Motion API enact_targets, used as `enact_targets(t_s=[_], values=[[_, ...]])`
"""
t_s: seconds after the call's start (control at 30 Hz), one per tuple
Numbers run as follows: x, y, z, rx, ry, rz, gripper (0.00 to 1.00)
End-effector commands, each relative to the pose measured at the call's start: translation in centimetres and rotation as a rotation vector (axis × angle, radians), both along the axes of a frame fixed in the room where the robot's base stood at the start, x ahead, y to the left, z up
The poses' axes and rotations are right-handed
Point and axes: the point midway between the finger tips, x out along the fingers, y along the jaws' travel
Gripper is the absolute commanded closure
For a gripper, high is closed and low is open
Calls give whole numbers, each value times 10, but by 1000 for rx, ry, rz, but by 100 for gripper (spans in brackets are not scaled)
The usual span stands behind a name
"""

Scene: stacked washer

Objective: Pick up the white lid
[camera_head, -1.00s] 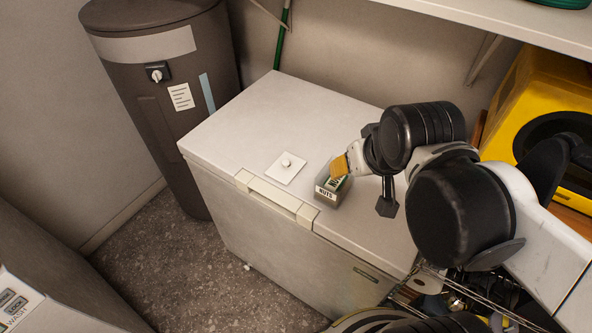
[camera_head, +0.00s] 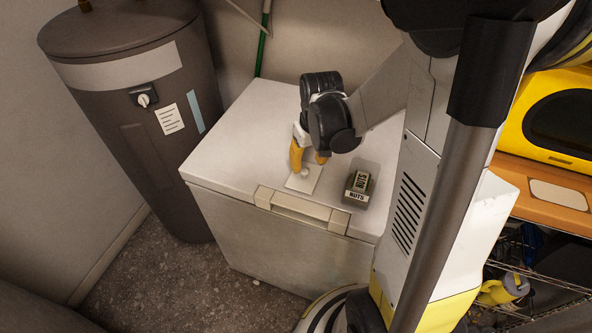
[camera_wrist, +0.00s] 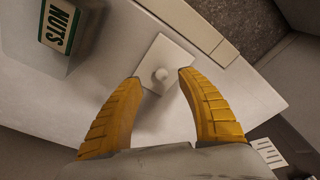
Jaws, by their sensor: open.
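My gripper (camera_head: 309,160) has yellow fingers and is over the back of the lid. In the wrist view my gripper (camera_wrist: 160,79) is open with nothing between the fingers. I cannot tell the exact height of the fingertips above the lid.
A grey box labelled NUTS (camera_head: 361,185) stands right of the lid on the freezer; it also shows in the wrist view (camera_wrist: 65,40). A dark water heater (camera_head: 135,120) stands at left. A yellow appliance (camera_head: 560,115) is at right. The freezer top's left part is clear.

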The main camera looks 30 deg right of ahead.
Motion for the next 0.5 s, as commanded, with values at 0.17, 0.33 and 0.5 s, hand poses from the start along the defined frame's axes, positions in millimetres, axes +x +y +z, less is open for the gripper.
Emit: enact_targets(t_s=[0.17,0.33,0.5], values=[[3,0,-14,0,-1,0,54],[10,-1,-32,0,-1,0,54],[18,-2,-58,0,-1,0,54]])
